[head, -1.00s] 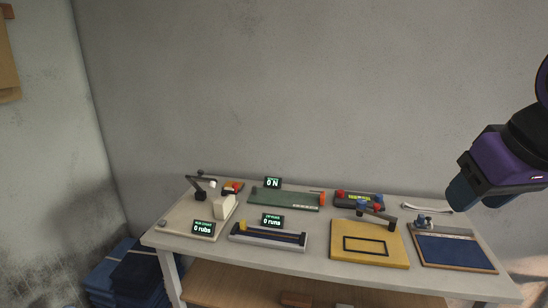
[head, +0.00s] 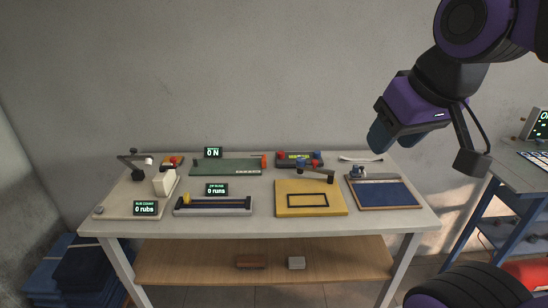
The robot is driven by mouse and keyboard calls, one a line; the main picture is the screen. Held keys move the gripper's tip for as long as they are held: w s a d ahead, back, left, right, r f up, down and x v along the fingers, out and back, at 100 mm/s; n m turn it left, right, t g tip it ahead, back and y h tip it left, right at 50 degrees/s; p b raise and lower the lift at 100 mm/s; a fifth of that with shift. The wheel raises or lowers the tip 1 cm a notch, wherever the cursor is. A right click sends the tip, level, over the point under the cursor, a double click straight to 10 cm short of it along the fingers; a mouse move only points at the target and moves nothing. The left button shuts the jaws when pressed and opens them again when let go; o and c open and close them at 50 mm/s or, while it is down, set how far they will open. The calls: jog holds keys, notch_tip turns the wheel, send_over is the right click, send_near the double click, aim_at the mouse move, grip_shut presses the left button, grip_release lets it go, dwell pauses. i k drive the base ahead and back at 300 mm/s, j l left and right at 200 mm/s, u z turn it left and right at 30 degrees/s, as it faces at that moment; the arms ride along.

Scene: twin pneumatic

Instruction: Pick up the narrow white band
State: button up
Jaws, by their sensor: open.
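A narrow white band (head: 362,158) lies at the back right of the white table (head: 265,232), behind a blue-topped board. It looks like a thin, pale strip, small in the head view. My gripper (head: 379,141), purple with dark blue fingers, hangs in the upper right. In the picture its fingertips are just above and right of the band; their distance in depth is hard to judge. It is open and holds nothing that I can see. The gap between the fingers is not clear from this angle.
A blue-topped board (head: 384,194) with a small device (head: 358,172) lies in front of the band. A yellow board (head: 311,209) and a green board (head: 226,167) lie further left. Another table (head: 518,175) stands at the right.

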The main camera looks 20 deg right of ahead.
aim_at(374, 160)
jog(key=i+l, duration=0.1)
jog(key=l, duration=0.3)
jog(key=i+l+z, duration=0.1)
jog(key=l, duration=0.25)
jog(key=i+l, duration=0.15)
jog(key=l, duration=0.25)
jog(key=i+l+z, duration=0.1)
jog(key=l, duration=0.3)
jog(key=i+l, duration=0.15)
jog(key=l, duration=0.2)
